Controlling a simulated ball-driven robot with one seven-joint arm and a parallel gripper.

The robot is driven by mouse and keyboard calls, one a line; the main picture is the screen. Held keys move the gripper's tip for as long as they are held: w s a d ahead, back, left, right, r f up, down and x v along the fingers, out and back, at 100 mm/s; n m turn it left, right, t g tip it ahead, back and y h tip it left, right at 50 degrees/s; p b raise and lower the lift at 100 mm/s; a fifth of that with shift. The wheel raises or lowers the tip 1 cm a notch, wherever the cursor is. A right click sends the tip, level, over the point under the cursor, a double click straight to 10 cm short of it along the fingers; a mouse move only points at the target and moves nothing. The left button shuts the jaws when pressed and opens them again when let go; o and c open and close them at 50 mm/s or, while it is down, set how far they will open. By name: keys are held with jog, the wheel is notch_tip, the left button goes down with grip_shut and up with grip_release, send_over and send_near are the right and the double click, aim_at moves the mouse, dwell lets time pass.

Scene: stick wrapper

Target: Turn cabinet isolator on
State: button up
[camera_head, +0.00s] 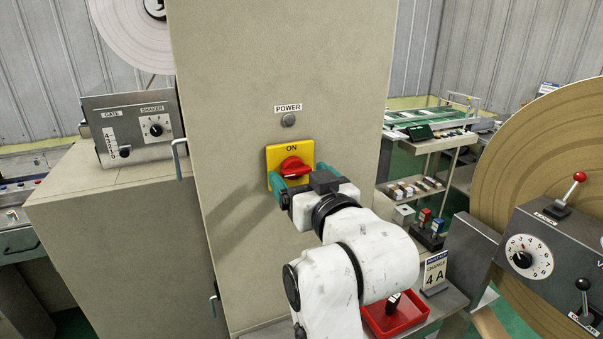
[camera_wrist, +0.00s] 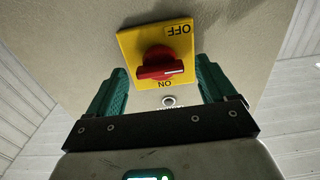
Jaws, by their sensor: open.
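The cabinet isolator is a yellow plate (camera_head: 276,153) with a red rotary knob (camera_head: 293,165), set on the front of a tall beige cabinet (camera_head: 240,90). ON is printed at its top in the head view. In the wrist view the plate (camera_wrist: 128,42) appears upside down, with OFF at upper right and ON below. There the knob (camera_wrist: 158,62) lies roughly crosswise, its white mark at the right end, not at ON. My gripper (camera_head: 300,181) is open in front of the isolator. Its teal fingers (camera_wrist: 159,75) stand either side of the knob, with gaps; contact is not visible.
A grey round POWER lamp (camera_head: 288,119) sits above the isolator and looks unlit. A GATE and SHAKER control box (camera_head: 131,128) stands left on a lower cabinet. A red tray (camera_head: 398,315) lies below my arm. A large brown reel (camera_head: 545,150) is at right.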

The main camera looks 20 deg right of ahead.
jog(key=shift+w, duration=0.15)
jog(key=shift+c, duration=0.3)
jog(key=c, duration=1)
